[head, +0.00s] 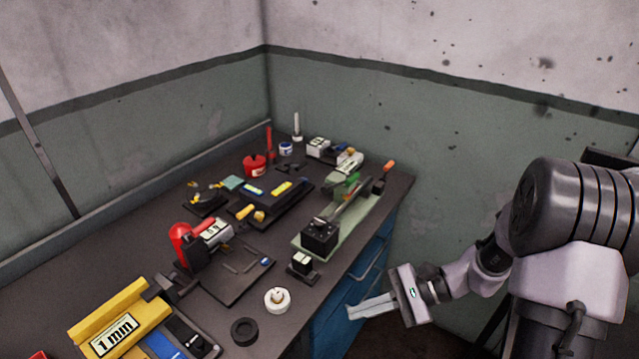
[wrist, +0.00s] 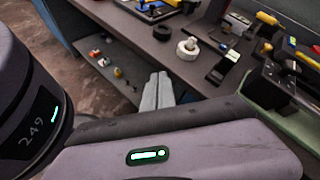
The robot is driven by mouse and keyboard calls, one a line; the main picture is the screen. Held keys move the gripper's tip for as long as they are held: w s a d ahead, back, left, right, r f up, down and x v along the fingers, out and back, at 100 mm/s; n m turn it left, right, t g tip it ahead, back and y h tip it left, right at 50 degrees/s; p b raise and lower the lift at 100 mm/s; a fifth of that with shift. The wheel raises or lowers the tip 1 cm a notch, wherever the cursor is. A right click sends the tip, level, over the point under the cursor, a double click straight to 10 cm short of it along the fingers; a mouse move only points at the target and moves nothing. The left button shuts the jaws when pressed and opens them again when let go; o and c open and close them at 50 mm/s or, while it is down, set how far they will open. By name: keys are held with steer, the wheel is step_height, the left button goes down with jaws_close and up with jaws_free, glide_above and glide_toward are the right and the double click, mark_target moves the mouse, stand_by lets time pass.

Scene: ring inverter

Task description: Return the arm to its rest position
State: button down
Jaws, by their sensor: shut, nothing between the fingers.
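My gripper (head: 352,311) is at the end of my arm, to the right of the bench's front edge in the head view, in front of the blue drawers. Its pale fingers lie together with nothing between them. In the wrist view the shut fingers (wrist: 157,91) point toward the bench front and the lower shelf. My arm comes in from the right of the head view and is bent at the wrist. My gripper appears apart from the bench items.
The dark workbench (head: 330,285) carries a white ring (head: 277,299), a black ring (head: 244,331), a yellow 1 mm block (head: 112,325) and a black block device (head: 319,236). Blue drawers (head: 372,262) are below. Small parts lie on a lower shelf (wrist: 122,82). Walls stand behind.

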steer(key=s+r+n+t+h, duration=0.5)
steer(key=s+r+n+h, duration=0.3)
steer(key=s+r, duration=0.7)
step_height(320, 180, up, 2)
steer(key=shift+d+r+n+t+h, duration=0.1)
steer(key=shift+d+n+t+h, duration=0.3)
steer(key=shift+h, duration=0.8)
